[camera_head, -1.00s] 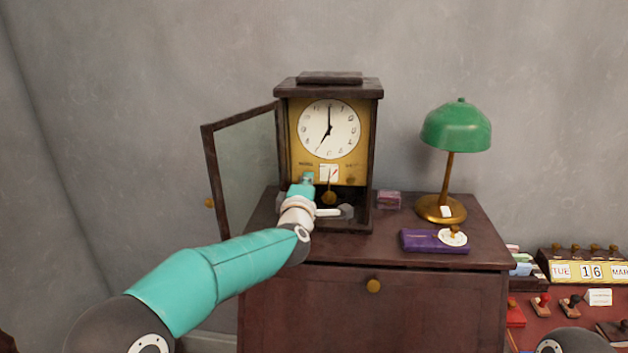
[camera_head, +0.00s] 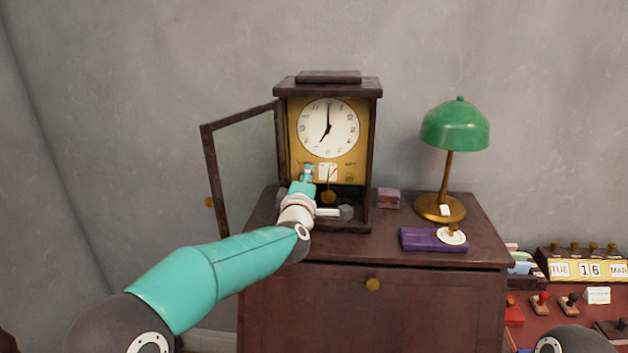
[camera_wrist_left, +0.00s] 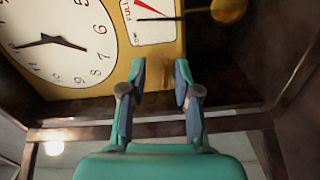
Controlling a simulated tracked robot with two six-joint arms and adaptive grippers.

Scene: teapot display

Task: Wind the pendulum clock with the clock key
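The pendulum clock (camera_head: 328,127) stands on the cabinet with its glass door (camera_head: 241,165) swung open to the left. Its hands show about seven. Its brass pendulum bob (camera_head: 328,197) hangs below the gold face plate. My left gripper (camera_head: 307,170) is at the lower left of this plate. In the left wrist view its fingertips (camera_wrist_left: 160,76) are apart, in front of the gold plate (camera_wrist_left: 150,100), beside the white dial (camera_wrist_left: 60,45) and a small gauge (camera_wrist_left: 152,20) marked FULL. I make out no clock key between the fingers. My right gripper is out of view.
A green lamp (camera_head: 455,128) stands on the cabinet (camera_head: 480,247), right of the clock. A purple case (camera_head: 425,240) with a white disc and small brass piece lies before it. A small pinkish box (camera_head: 388,198) sits beside the clock. Stamps and a calendar (camera_head: 590,269) are at far right.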

